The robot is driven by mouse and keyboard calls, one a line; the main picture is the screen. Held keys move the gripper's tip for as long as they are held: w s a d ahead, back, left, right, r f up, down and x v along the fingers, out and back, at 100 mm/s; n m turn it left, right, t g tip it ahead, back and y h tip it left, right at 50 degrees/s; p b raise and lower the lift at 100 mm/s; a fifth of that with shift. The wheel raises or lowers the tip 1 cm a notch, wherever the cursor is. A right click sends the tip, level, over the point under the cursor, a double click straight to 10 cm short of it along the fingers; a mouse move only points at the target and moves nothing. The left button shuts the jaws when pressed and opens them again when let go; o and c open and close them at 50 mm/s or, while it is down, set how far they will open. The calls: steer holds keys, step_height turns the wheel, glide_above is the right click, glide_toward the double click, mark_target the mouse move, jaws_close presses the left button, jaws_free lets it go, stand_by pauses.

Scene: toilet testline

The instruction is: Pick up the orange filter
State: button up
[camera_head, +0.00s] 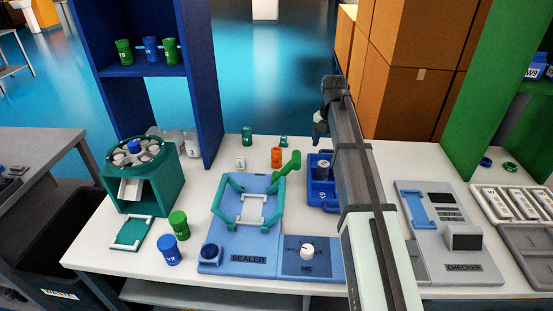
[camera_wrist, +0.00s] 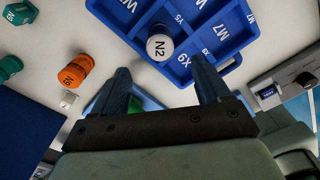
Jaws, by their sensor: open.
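The orange filter (camera_head: 276,156) stands on the white table behind the blue sealer, beside the green handle. It also shows in the wrist view (camera_wrist: 75,70), at the left, lettered and apart from my fingers. My gripper (camera_wrist: 165,78) is open and empty. Between and beyond its fingers are a white-capped piece marked N2 (camera_wrist: 159,46) and the blue labelled tray (camera_wrist: 235,35). In the head view my gripper (camera_head: 320,130) hangs above the back of the table, to the right of the orange filter. My arm hides part of the tray there.
A small white block (camera_wrist: 68,98) lies close to the filter. Brown boxes (camera_head: 415,75) rise behind my arm.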

mark_target(277, 149)
steer(key=w+a+r+m, duration=0.1)
steer(key=w+a+m, duration=0.35)
steer(key=a, duration=0.45)
steer(key=w+a+r+m, duration=0.1)
steer(key=w+a+m, duration=0.35)
steer(key=a, duration=0.45)
steer(key=shift+m, duration=0.5)
step_height(277, 149, down, 8)
steer(key=shift+s+d+f, duration=0.1)
steer(key=shift+s, duration=0.05)
steer(key=shift+s+d+f, duration=0.15)
steer(key=shift+s+f, duration=0.05)
steer(key=shift+f, duration=1.15)
steer(key=shift+s+d+f, duration=0.15)
steer(key=shift+f, duration=1.15)
steer(key=c, duration=1.2)
steer(key=shift+o, duration=0.2)
